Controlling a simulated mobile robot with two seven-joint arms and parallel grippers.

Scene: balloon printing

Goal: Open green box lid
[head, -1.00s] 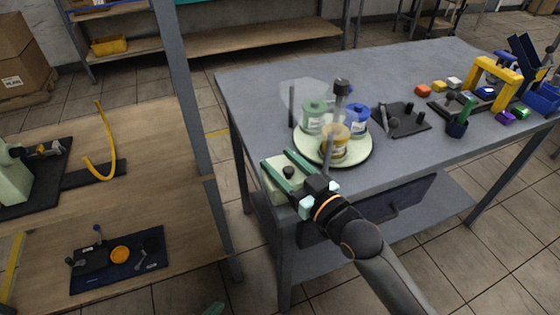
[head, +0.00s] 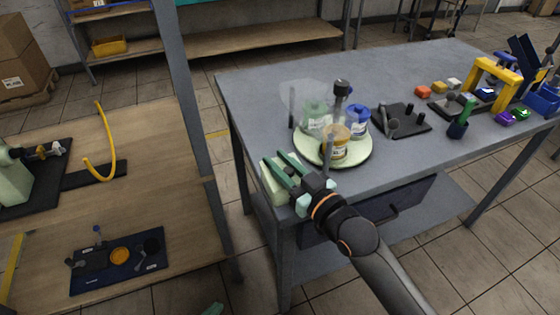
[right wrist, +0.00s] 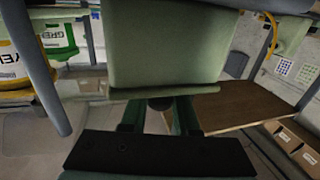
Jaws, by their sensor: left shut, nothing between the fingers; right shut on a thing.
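The pale green box (head: 272,187) is at the near left corner of the grey table, beside the round turntable. My right gripper (head: 286,165) is over its top, with its fingers shut on the lid's dark knob. In the right wrist view the knob (right wrist: 160,103) shows between the green fingers, against the pale green lid (right wrist: 165,88). I cannot tell whether the lid is raised off the box.
The turntable (head: 318,157) carries green, blue and orange jars close behind the box. A black tool holder (head: 410,122) and a yellow frame (head: 492,75) stand farther right. A wooden table (head: 165,205) is at the left, across a gap with a grey post (head: 187,90).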

